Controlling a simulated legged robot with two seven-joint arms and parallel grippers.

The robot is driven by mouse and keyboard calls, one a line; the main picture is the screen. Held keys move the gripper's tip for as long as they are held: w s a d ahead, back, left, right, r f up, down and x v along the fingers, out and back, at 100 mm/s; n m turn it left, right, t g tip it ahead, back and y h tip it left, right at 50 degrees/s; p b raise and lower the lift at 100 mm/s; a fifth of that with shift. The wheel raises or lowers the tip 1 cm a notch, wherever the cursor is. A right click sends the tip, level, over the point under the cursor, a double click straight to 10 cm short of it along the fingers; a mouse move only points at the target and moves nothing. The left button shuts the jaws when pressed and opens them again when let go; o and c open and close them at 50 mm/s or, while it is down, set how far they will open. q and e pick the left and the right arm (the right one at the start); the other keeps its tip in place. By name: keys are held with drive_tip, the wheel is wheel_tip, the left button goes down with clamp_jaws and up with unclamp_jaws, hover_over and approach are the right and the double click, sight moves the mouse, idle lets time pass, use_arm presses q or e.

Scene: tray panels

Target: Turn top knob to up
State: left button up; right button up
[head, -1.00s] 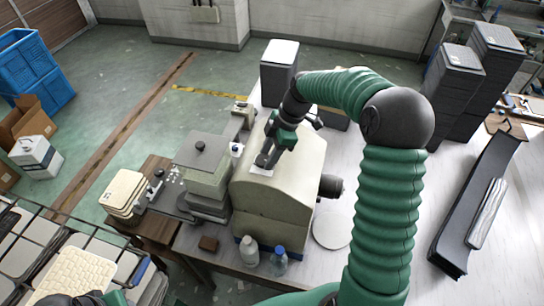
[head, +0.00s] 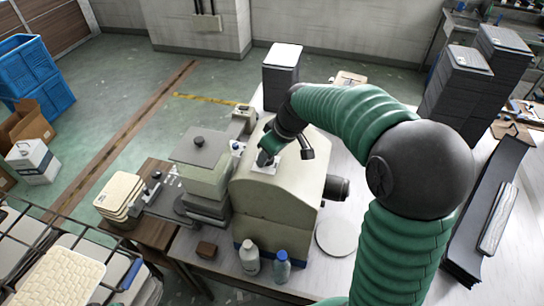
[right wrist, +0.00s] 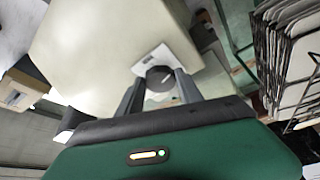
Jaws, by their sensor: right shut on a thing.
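The cream machine (head: 275,200) stands on the table in the middle of the head view. A white square plate (head: 264,168) lies on its top face. In the right wrist view a dark round knob (right wrist: 158,77) with a small pale mark sits on that white plate (right wrist: 150,57). My right gripper (head: 265,159) is over the plate, and its fingers mostly hide the knob in the head view. In the right wrist view my right gripper (right wrist: 161,82) has its two fingers on either side of the knob, shut on it. My left gripper is out of view.
A grey-lidded box unit (head: 201,148) stands left of the machine. Two bottles, one white (head: 249,256) and one with a blue cap (head: 282,266), stand at its front. A dark cylinder (head: 336,188) sticks out from its right side. Dark stacks (head: 455,95) stand at the right.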

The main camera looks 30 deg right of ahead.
drive_tip(key=m, duration=0.2)
drive_tip(key=m+h, duration=0.1)
drive_tip(key=shift+w+a+r+m+h, duration=0.2)
drive_tip(key=shift+a+m+h, duration=0.1)
drive_tip(key=shift+a+m, duration=0.1)
drive_tip(key=m+h, duration=0.1)
drive_tip(key=m, duration=0.1)
drive_tip(key=shift+m, duration=0.3)
drive_tip(key=m+b, duration=0.1)
drive_tip(key=m, duration=0.1)
drive_tip(key=m+h, duration=0.1)
drive_tip(key=m+g+b, duration=0.1)
drive_tip(key=m, duration=0.1)
drive_tip(key=shift+w+a+f+m+h+b, duration=0.1)
drive_tip(key=shift+w+a+m+h+b, duration=0.1)
drive_tip(key=shift+a+m+h+b, duration=0.15)
drive_tip(key=m+g+h, duration=0.1)
drive_tip(key=m, duration=0.2)
drive_tip(key=shift+w+m+b, duration=0.1)
drive_tip(key=shift+m+b, duration=0.15)
drive_tip(key=shift+b, duration=0.1)
drive_tip(key=m+g, duration=0.1)
drive_tip(key=m, duration=0.1)
drive_tip(key=shift+w+m, duration=0.1)
drive_tip(key=shift+m, duration=0.2)
drive_tip(key=shift+w+m+g+h+p, duration=0.2)
drive_tip(key=shift+m+g+p, duration=0.55)
drive_tip(key=shift+m, duration=0.95)
drive_tip(key=shift+s, duration=0.1)
